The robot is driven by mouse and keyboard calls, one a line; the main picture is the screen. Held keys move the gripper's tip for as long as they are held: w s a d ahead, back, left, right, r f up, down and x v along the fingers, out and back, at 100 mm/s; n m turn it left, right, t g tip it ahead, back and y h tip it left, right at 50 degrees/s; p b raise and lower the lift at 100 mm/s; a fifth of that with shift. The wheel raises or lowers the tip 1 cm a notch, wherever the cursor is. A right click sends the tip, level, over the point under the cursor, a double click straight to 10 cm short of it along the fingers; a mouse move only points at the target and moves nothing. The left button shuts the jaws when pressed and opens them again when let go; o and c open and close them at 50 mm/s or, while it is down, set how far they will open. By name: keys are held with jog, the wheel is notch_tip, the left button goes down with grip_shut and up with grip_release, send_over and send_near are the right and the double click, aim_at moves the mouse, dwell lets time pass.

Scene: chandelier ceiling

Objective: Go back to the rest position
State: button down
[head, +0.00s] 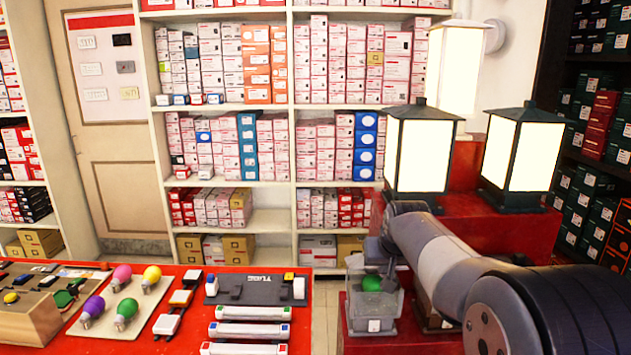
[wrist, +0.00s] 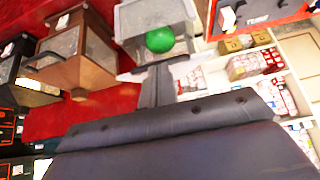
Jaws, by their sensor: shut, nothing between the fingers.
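My gripper (wrist: 158,86) shows in the wrist view as a narrow grey pair of fingers, shut and empty. It reaches out from the dark wrist body filling the lower part of that view. A green ball-like object (head: 371,283) lies in a clear bin (head: 358,311) near the arm's end. In the wrist view the green object (wrist: 160,40) and the bin (wrist: 128,20) appear just beyond the fingertips; I cannot tell the exact gap.
Lit lanterns (head: 420,150) stand on a red stepped display (head: 480,225) beside the arm. Shelves of boxes (head: 225,110) stand behind. Some floor shows between table and display.

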jog(key=shift+w+r+p, duration=0.2)
jog(key=shift+w+r, duration=0.1)
jog(key=shift+r, duration=0.55)
jog(key=shift+w+r+p, duration=0.15)
jog(key=shift+w+r, duration=0.15)
jog(key=shift+r, duration=0.55)
